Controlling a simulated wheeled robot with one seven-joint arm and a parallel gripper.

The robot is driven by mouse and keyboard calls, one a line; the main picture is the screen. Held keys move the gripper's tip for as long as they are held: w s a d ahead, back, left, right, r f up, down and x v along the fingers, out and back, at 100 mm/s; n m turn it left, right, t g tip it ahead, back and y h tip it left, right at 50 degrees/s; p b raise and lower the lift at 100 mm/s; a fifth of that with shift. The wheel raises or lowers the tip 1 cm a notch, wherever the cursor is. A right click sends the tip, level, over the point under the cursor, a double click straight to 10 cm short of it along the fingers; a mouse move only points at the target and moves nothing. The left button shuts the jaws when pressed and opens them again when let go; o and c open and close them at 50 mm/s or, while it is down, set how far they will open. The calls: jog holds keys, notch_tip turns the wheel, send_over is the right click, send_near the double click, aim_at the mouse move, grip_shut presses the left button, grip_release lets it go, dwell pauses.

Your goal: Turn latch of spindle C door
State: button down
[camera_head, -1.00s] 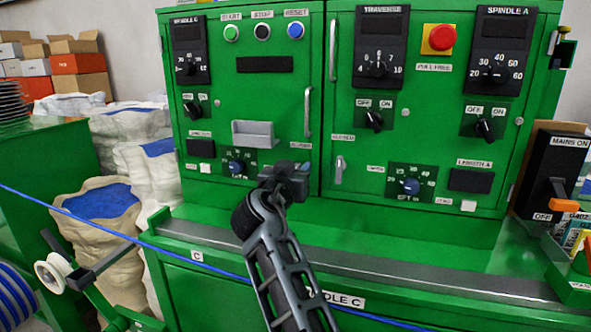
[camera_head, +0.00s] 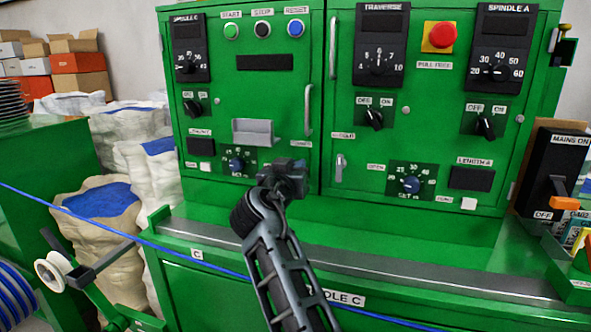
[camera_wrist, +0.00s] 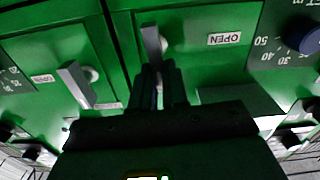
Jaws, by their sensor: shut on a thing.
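My gripper (camera_head: 292,172) is at the lower right of the left-hand cabinet door (camera_head: 225,100), which carries the Spindle C dial. In the wrist view my gripper (camera_wrist: 158,72) is shut on the grey latch handle (camera_wrist: 152,42) of that door. The handle's free end is between the fingers, and its pivot shows beside it. An upside-down OPEN label (camera_wrist: 226,39) is right of the latch in the wrist view. In the head view my gripper hides this latch.
The neighbouring door's latch (camera_head: 339,168) is just right of my gripper; it also shows in the wrist view (camera_wrist: 75,84). A set dial (camera_head: 237,165) lies close on the left. A metal-edged ledge (camera_head: 400,268) and a blue cable (camera_head: 180,246) run below my arm.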

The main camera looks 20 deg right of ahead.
jog(key=shift+w+a+f+n+p, duration=0.2)
jog(key=shift+a+f+n+p, duration=0.15)
jog(key=shift+n, duration=2.5)
jog(key=shift+w+a+f+n+p, duration=0.25)
jog(key=shift+f+n+p, duration=0.15)
jog(key=shift+n, duration=2.5)
jog(key=shift+w+a+f+n+p, duration=0.2)
jog(key=shift+a+f+n+p, duration=0.15)
jog(key=shift+n, duration=2.5)
jog(key=c, duration=1.1)
grip_release()
jog(key=shift+d, duration=0.1)
jog(key=shift+c, duration=0.2)
jog(key=b+v, duration=0.1)
jog(key=v, duration=0.7)
jog(key=shift+f, duration=0.1)
